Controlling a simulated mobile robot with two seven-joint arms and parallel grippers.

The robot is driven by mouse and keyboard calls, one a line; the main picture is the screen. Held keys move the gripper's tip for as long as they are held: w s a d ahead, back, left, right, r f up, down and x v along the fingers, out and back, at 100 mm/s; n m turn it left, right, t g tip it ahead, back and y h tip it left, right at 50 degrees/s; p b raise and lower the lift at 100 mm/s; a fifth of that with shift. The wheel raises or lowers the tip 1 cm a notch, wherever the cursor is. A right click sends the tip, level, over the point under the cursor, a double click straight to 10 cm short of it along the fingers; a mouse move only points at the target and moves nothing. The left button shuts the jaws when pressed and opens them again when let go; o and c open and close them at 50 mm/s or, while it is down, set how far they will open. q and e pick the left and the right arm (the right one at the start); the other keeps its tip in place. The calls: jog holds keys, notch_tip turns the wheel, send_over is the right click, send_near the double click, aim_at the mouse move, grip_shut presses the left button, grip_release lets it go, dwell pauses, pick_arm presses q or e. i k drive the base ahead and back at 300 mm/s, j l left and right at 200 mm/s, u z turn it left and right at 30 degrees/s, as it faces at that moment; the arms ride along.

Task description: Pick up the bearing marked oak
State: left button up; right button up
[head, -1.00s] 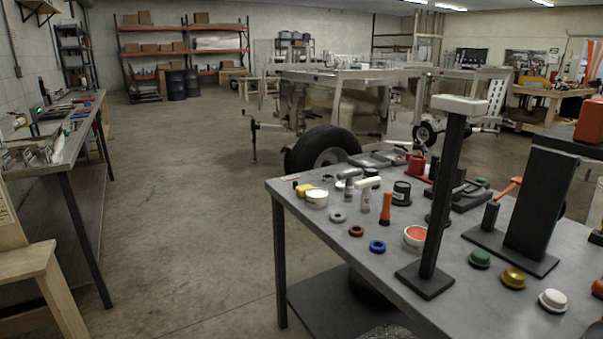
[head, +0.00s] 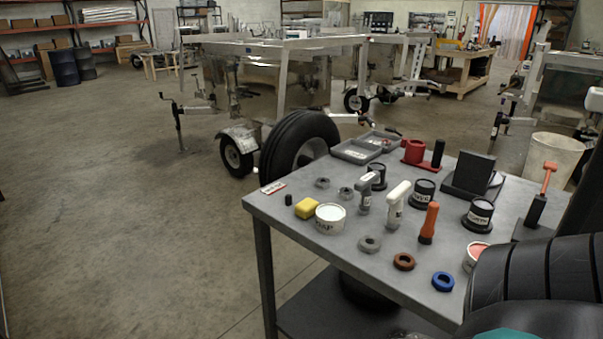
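Several ring-shaped parts that look like bearings lie flat on the grey table (head: 290,225). Two small grey rings (head: 322,183) (head: 346,193) lie towards the back left. A larger grey ring (head: 370,244) lies near the front edge, with a brown ring (head: 404,261) and a blue ring (head: 443,281) to its right. I cannot read any marking on the rings, so I cannot tell which is marked oak. Neither of my grippers is in view. A large black ribbed shape covers the table's lower right corner.
Grey trays (head: 357,151) lie at the back. A trailer wheel (head: 301,143) stands behind the table.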

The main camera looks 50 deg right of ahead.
aim_at(322, 183)
jog(key=i+j+z, duration=0.2)
jog(key=i, duration=0.45)
jog(key=i+z, duration=0.25)
jog(key=i, duration=0.4)
jog(key=i+j+z, duration=0.1)
jog(key=i+z, duration=0.25)
jog(key=z, duration=0.15)
jog(key=i+j+z, duration=0.2)
jog(key=z, duration=0.3)
jog(key=i+j+z, duration=0.35)
jog(key=z, duration=0.15)
jog(key=i+j+z, duration=0.15)
jog(key=j+z, duration=0.35)
jog(key=i+j+z, duration=0.15)
jog(key=j+z, duration=0.15)
jog(key=i+j+z, duration=0.1)
jog(key=j+z, duration=0.2)
jog(key=j, duration=0.15)
